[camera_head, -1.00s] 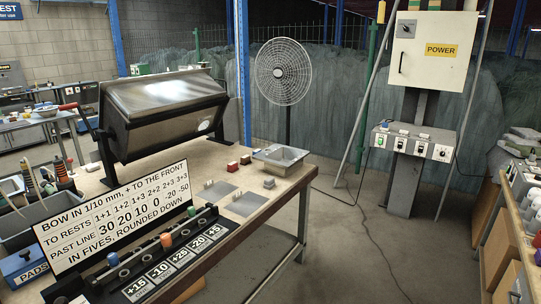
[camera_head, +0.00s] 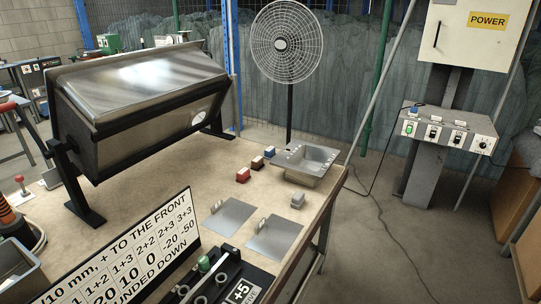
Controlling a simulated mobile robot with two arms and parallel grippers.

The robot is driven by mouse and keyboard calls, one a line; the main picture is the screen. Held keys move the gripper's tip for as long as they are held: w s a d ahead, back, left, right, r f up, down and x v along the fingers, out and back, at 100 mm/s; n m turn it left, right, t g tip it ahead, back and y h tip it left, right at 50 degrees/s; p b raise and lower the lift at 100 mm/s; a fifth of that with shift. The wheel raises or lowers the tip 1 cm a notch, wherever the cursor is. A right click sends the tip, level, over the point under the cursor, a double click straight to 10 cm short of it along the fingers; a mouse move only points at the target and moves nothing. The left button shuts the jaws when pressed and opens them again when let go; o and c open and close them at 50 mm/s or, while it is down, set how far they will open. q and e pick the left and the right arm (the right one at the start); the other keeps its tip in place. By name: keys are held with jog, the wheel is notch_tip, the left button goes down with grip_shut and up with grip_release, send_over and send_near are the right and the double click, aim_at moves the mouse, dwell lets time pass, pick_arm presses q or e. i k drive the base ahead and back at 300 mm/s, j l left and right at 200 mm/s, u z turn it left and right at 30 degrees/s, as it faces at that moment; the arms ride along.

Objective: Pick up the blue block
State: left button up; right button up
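A small blue block (camera_head: 269,151) stands on the tan workbench (camera_head: 190,189), just left of the metal sink (camera_head: 310,160). It is the farthest of a short row of blocks. A reddish-brown block (camera_head: 257,163) and a red block (camera_head: 243,175) stand in front of it, toward the lower left. Neither of my grippers is in view.
A grey block (camera_head: 298,201) and two flat metal plates with small handles (camera_head: 229,217) lie nearer. A large metal box on a black frame (camera_head: 135,100) fills the left. A lettered sign (camera_head: 130,262) stands in front. A fan (camera_head: 286,42) stands behind the bench.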

aim_at(269, 153)
jog(key=i+l+z, duration=0.35)
jog(key=i+l, duration=0.2)
jog(key=l, duration=0.25)
jog(key=i+l+z, duration=0.3)
jog(key=i+l, duration=0.4)
jog(key=i+z, duration=0.35)
jog(key=i, duration=1.2)
jog(key=i+u, duration=0.45)
jog(key=i, duration=0.2)
jog(key=i+l+u, duration=0.25)
jog(key=i+u, duration=0.5)
jog(key=u, duration=0.2)
jog(key=i+u, duration=0.25)
jog(key=u, duration=0.15)
jog(key=i+u, duration=0.25)
jog(key=u, duration=0.2)
jog(key=i+l+u, duration=0.2)
jog(key=u, duration=0.2)
jog(key=i+l+u, duration=0.2)
jog(key=u, duration=0.25)
jog(key=i+l+u, duration=0.3)
jog(key=u, duration=0.2)
jog(key=i+l+u, duration=0.15)
jog(key=l+u, duration=0.3)
